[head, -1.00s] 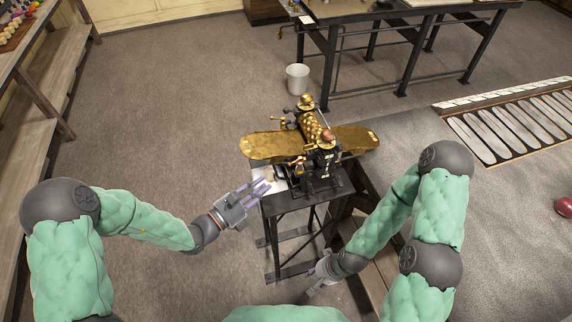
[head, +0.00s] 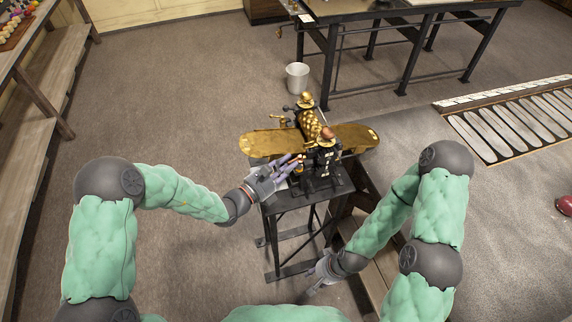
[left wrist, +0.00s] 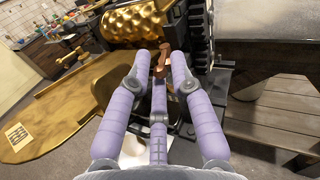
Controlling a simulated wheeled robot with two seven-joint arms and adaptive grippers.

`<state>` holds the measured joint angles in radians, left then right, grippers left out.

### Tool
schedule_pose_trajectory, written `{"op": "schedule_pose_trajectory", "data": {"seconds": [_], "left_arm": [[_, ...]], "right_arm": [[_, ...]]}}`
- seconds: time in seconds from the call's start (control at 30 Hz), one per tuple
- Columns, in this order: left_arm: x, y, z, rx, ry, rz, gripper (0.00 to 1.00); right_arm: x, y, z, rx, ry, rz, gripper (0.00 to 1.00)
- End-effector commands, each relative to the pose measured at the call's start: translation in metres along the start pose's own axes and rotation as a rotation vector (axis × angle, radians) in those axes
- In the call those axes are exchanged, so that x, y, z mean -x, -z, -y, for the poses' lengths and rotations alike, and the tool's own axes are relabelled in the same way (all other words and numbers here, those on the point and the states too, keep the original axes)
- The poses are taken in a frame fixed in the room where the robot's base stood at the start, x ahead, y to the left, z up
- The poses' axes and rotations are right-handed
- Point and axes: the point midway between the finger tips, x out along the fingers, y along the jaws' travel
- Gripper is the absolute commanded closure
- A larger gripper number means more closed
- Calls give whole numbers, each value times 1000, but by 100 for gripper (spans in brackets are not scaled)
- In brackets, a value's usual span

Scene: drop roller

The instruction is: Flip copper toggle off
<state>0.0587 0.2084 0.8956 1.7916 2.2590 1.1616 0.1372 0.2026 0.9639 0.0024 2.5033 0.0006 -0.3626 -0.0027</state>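The copper toggle (left wrist: 163,56) shows in the left wrist view as a small copper-brown lever on the front of the drop roller. The machine (head: 318,150) has a dark frame, a bumpy gold roller and gold side trays, and stands on a dark stand. My left gripper (head: 294,163) is at the machine's near left side. In the left wrist view its purple fingers (left wrist: 160,66) are spread to the left, right and below the toggle; contact is unclear. My right gripper (head: 314,284) hangs low, right of the stand, its fingers too small to read.
A gold tray (left wrist: 58,110) lies left of the fingers in the left wrist view. The stand (head: 300,205) is below the machine. A white bucket (head: 297,76) and a dark workbench (head: 400,20) are behind. A wooden shelf (head: 45,110) is at the left.

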Motion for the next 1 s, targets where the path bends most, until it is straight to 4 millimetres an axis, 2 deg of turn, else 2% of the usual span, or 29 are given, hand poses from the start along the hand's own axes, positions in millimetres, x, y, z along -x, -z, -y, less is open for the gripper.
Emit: {"op": "schedule_pose_trajectory", "data": {"seconds": [0.13, 0.17, 0.2, 0.23, 0.5, 1.0], "left_arm": [[0, 0, 0, 0, 0, 0, 78], [0, 0, 0, 0, 0, 0, 83], [0, 0, 0, 0, 0, 0, 95], [0, 0, 0, 0, 0, 0, 100], [0, 0, 2, 1, -8, 3, 100], [1, 1, 8, -1, -137, 28, 100]], "right_arm": [[0, 0, 0, 0, 0, 0, 60], [0, 0, 0, 0, 0, 0, 60], [0, 0, 0, 0, 0, 0, 60], [0, 0, 0, 0, 0, 0, 60], [1, 0, 0, 0, 0, 0, 60], [8, 0, 3, 0, 0, 0, 60]]}}
